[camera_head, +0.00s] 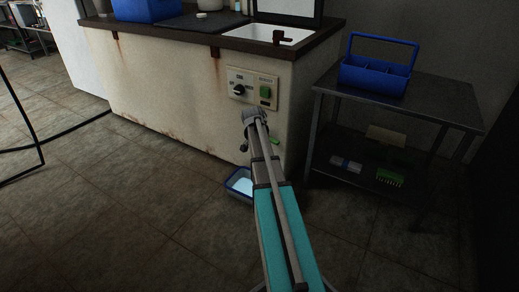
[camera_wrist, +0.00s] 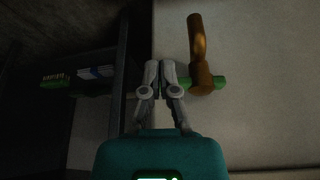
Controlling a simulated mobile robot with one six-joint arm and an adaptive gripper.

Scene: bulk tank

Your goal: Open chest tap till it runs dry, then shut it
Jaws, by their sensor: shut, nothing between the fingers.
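The chest (camera_head: 180,88) is a pale, rust-stained cabinet with a dark top. Its brass tap (camera_wrist: 199,45) shows in the wrist view, with a green lever (camera_wrist: 218,82) lying crosswise to the spout. In the head view only a bit of the green lever (camera_head: 273,142) shows beside my arm; the rest of the tap is hidden. My gripper (camera_wrist: 161,65) is shut and empty, beside the lever on its left in the wrist view. A blue basin (camera_head: 232,188) stands on the floor below, with something pale inside. I cannot make out any stream.
A control panel (camera_head: 252,88) with a black knob and green switch is on the chest front. A dark metal table (camera_head: 445,98) stands close on the right, with a blue caddy (camera_head: 375,77) on top and small items on its lower shelf. The tiled floor at left is mostly clear.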

